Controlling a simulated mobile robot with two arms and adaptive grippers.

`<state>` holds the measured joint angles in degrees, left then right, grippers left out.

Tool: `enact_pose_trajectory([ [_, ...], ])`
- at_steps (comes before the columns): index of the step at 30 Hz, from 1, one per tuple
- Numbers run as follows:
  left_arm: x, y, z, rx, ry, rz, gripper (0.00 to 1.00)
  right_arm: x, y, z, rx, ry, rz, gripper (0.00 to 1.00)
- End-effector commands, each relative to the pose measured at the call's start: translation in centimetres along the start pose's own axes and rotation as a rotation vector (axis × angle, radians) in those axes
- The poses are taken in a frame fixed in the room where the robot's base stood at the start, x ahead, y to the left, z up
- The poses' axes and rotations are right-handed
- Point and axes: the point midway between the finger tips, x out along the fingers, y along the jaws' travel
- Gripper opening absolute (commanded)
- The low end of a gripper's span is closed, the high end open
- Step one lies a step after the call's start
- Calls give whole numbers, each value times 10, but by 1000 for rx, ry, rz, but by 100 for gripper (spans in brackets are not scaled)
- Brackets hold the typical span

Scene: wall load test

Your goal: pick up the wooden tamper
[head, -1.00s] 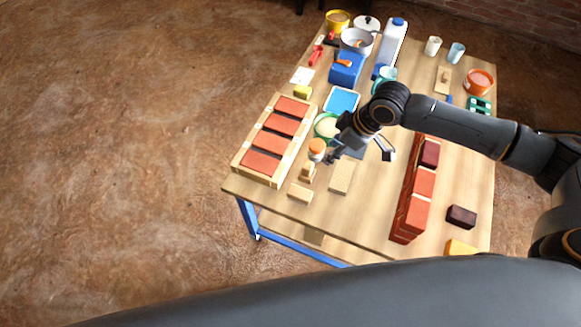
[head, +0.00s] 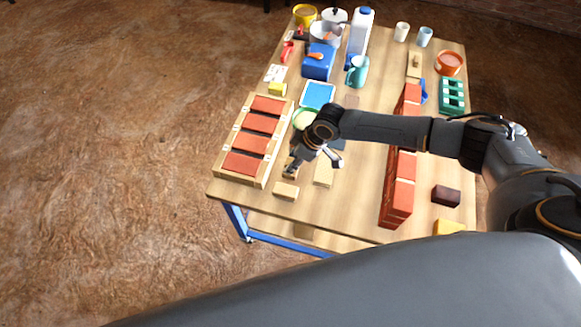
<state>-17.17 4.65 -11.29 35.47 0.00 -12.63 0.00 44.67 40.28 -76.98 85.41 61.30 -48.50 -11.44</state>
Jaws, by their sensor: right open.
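A small wooden piece (head: 290,173), which looks like the wooden tamper, stands near the front left of the table, beside the brick mould. My right gripper (head: 314,163) is open, just above and to the right of it. One finger overlaps the wooden piece in the picture, and I cannot tell whether they touch. The gripper and wrist hide part of the wooden piece and what stands behind it. My left gripper is not in view.
A wooden mould (head: 227,160) with red bricks lies to the left. A pale block (head: 286,190) and a flat board (head: 324,173) lie close by. A red brick wall (head: 398,190) stands to the right. A dark brick (head: 446,195) lies beyond it.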

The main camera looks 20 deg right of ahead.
Motion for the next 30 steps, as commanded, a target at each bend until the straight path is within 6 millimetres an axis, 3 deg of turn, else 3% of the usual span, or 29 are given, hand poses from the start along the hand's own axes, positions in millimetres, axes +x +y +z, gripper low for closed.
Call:
enact_pose_trajectory([
  [4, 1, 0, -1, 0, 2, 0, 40, 17, 0, 0, 2, 0, -1, 43],
  [12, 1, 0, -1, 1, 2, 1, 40, 20, 0, 0, 2, 1, 0, 43],
  [18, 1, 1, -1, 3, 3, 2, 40, 20, 0, 0, 1, 1, 0, 3],
  [30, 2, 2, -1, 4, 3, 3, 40, 15, 0, -2, 1, 2, 0, 1],
])
